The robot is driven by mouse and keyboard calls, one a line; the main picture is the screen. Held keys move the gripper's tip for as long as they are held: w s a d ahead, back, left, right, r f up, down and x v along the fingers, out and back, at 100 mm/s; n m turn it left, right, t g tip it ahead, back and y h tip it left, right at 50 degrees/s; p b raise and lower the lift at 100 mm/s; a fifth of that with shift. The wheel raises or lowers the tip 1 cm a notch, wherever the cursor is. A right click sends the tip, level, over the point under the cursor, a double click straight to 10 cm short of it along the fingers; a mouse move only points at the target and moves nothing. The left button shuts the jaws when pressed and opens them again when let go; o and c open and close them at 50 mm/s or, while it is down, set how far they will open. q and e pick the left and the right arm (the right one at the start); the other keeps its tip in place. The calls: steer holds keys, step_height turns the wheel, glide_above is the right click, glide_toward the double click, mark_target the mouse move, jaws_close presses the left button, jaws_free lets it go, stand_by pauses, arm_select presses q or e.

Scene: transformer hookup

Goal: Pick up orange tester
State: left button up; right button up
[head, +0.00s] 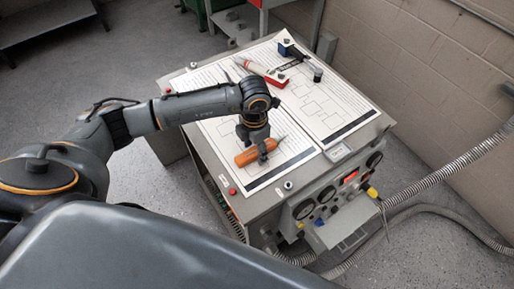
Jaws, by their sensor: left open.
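The orange tester (246,157) lies on the white diagram sheets on top of the grey cabinet, with its thin tip pointing right. My left arm comes in from the left. My left gripper (262,150) points down right over the tester, with its fingers at the tester's body. The gripper is open, and its fingers hide part of the tester. I cannot tell whether the fingers touch it. My right gripper is not in view.
A red and white pointed tool (262,73) and a blue-ended tool (290,50) lie farther back on the cabinet top (270,199). Gauges and a yellow plug (372,192) are on its front panel. Corrugated conduits (440,168) run along the right. A block wall stands behind.

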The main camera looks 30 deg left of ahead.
arm_select(q)
steer(key=shift+f, duration=0.2)
jaws_close()
steer(key=shift+r, duration=0.1)
